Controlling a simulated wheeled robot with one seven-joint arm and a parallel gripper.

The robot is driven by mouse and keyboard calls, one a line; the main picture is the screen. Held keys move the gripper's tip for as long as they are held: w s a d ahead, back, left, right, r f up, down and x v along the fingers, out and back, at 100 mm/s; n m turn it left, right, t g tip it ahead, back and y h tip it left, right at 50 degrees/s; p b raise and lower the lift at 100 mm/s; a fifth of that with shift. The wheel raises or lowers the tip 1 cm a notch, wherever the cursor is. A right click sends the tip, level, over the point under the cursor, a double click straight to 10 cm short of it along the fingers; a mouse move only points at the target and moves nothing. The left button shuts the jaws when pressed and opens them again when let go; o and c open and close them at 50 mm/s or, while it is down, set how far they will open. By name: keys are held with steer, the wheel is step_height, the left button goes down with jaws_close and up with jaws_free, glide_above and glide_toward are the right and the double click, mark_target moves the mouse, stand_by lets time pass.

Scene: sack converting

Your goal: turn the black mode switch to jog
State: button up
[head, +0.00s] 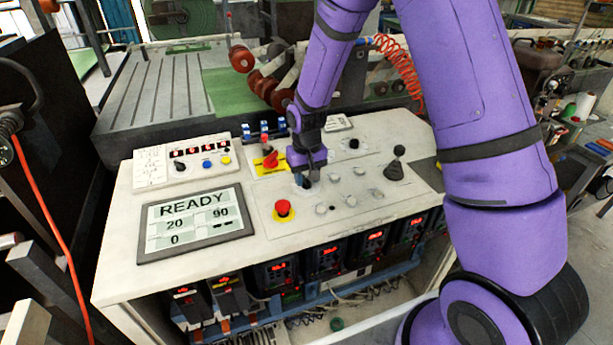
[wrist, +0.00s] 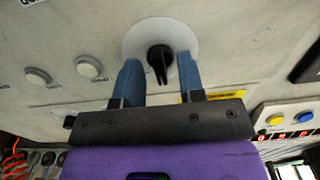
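The black mode switch (wrist: 159,62) shows in the wrist view as a small knob with a ridged handle, on a round white plate (wrist: 143,31). My gripper (wrist: 157,66) is open. Its two blue fingers stand on either side of the knob, with a visible gap on both sides. In the head view my gripper (head: 306,182) points down at the panel top and hides the switch. No position marks are readable on the plate, so I cannot tell which mode the switch points to.
The panel (head: 262,220) also bears a red mushroom button (head: 283,208), a red rotary handle (head: 270,158) on yellow, a black joystick (head: 395,168) and several pale buttons (wrist: 88,67). A display (head: 195,222) reads READY. Coloured buttons (wrist: 275,120) sit at the wrist view's right.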

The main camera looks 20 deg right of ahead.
steer(key=shift+r, duration=0.1)
step_height(320, 180, up, 11)
stand_by(0.6)
steer(key=shift+f, duration=0.2)
steer(key=s+d+r+t, duration=0.1)
steer(key=s+d+r, duration=0.1)
steer(key=s+r, duration=0.5)
steer(key=s+d+r+t, duration=0.15)
steer(key=s+r, duration=0.25)
steer(key=r, duration=0.5)
steer(key=s+d+r+t, duration=0.1)
steer(key=s+r, duration=0.2)
steer(key=s, duration=0.6)
steer(key=s+d+r+t, duration=0.1)
steer(key=s+d+r, duration=0.1)
steer(key=s, duration=0.7)
steer(key=shift+s+d+r+t, duration=0.2)
steer(key=shift+r+t, duration=0.15)
steer(key=shift+r, duration=0.15)
